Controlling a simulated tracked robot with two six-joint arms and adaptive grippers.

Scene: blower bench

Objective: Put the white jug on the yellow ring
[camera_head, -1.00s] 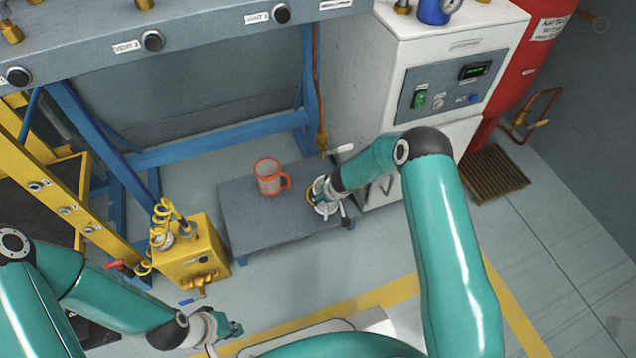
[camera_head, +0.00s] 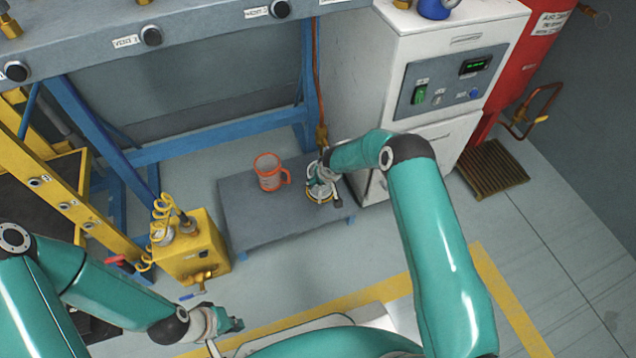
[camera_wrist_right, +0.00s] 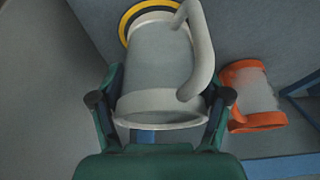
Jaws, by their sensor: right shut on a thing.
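The white jug (camera_wrist_right: 155,60) is between the fingers of my right gripper (camera_wrist_right: 163,88), which is shut on it in the right wrist view. Its handle is on the right there. The yellow ring (camera_wrist_right: 124,22) shows around the jug's far end, partly hidden by it. In the head view the ring (camera_head: 318,200) lies on the low grey table, with the jug (camera_head: 322,190) over it, mostly hidden by my right gripper (camera_head: 318,178). I cannot tell whether the jug touches the surface. My left gripper (camera_head: 232,324) is low at the front, away from the table; its jaws are unclear.
An orange-rimmed clear jug (camera_head: 269,173) stands on the grey table (camera_head: 255,225), left of the ring; it also shows in the right wrist view (camera_wrist_right: 250,95). A yellow box (camera_head: 190,250) stands left of the table. A white cabinet (camera_head: 385,90) stands close behind on the right.

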